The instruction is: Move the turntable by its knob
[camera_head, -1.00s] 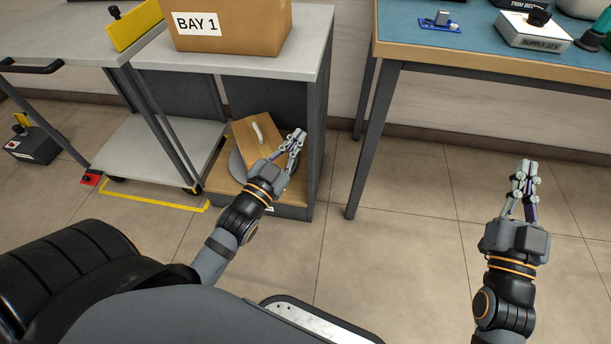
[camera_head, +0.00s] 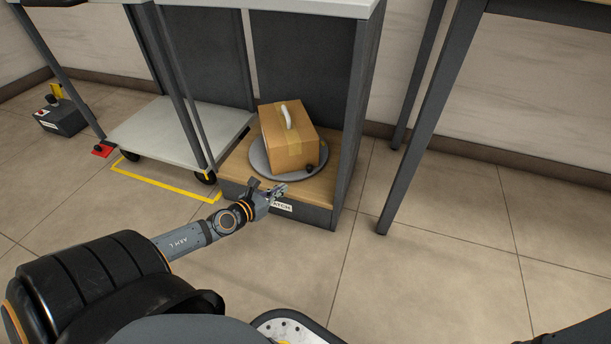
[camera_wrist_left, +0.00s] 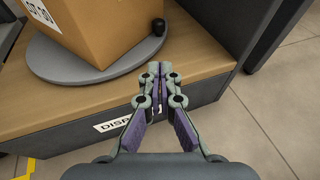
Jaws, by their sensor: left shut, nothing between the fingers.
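The grey round turntable (camera_head: 258,160) lies on the low wooden shelf of the cabinet. A cardboard box (camera_head: 290,140) with a white handle stands on it. The turntable's black knob (camera_head: 309,169) is at its front right edge; it also shows in the left wrist view (camera_wrist_left: 158,27). My left gripper (camera_head: 283,189) is in front of the shelf's front edge, short of the turntable and apart from the knob. In the left wrist view its fingers (camera_wrist_left: 153,72) are together and empty, pointing toward the knob. My right gripper is out of view.
The wooden shelf (camera_head: 235,170) has a dark front edge with a white label (camera_head: 282,207). A dark side panel (camera_head: 352,130) closes the cabinet on the right. A cart (camera_head: 160,135) stands to the left, beside yellow floor tape (camera_head: 160,188). The floor in front is clear.

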